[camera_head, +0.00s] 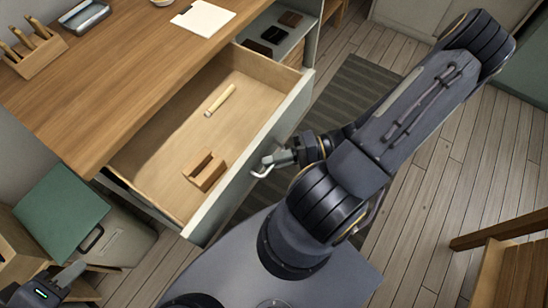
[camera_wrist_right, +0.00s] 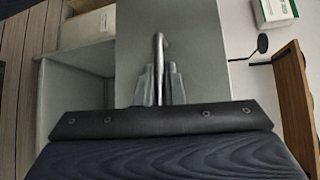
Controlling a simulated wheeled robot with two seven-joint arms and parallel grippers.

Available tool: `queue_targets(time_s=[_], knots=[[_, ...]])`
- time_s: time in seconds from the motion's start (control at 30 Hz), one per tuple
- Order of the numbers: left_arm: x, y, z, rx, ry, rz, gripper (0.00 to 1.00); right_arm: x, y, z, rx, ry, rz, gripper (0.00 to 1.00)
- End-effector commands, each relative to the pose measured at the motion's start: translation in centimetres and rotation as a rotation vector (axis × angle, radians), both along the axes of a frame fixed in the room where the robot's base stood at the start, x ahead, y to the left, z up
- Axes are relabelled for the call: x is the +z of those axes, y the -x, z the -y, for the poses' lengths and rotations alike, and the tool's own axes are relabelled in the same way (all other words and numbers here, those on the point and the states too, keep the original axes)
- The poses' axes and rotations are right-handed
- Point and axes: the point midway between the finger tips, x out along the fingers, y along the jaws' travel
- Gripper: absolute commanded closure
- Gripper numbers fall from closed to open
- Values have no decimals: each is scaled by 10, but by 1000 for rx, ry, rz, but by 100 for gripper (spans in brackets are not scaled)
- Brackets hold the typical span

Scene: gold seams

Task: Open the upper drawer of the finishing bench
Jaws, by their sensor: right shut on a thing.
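The upper drawer (camera_head: 234,151) of the finishing bench (camera_head: 113,81) is pulled well out in the head view, its inside plainly visible. Its grey-green front (camera_head: 250,160) carries a metal bar handle (camera_head: 259,172). My right gripper (camera_head: 272,158) is shut on this handle. The right wrist view shows the handle (camera_wrist_right: 158,50) between the two fingers, against the drawer front (camera_wrist_right: 200,50). A pale wooden stick (camera_head: 220,100) and a notched wooden block (camera_head: 204,170) lie in the drawer. Part of my left gripper (camera_head: 68,274) shows at the lower left; its jaw opening is unclear.
On the bench top are a wooden tool holder (camera_head: 36,50), a grey tray (camera_head: 84,16) and a white sheet (camera_head: 203,18). A green-lidded box (camera_head: 62,212) stands at the left. A dark striped mat (camera_head: 352,85) lies on the floor. A wooden piece of furniture (camera_head: 510,270) is at lower right.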

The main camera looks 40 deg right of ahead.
Motion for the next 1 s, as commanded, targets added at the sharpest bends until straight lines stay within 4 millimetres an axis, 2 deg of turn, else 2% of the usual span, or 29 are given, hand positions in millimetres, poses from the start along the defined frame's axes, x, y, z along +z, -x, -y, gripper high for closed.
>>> queue_targets(time_s=[0.23,0.27,0.33,0.63,0.77,1.0], knots=[[0,0,0,0,0,0,64,0,-1,1,-3,2,1,100],[0,0,0,0,0,0,64,0,-1,1,-3,2,1,90],[0,0,0,0,0,0,64,0,-1,1,-2,2,0,82],[0,0,0,0,0,0,64,0,0,3,-2,2,0,82],[2,0,0,0,0,0,64,2,7,16,-5,6,0,82],[4,0,0,0,0,0,64,8,27,51,-4,6,-1,82]])
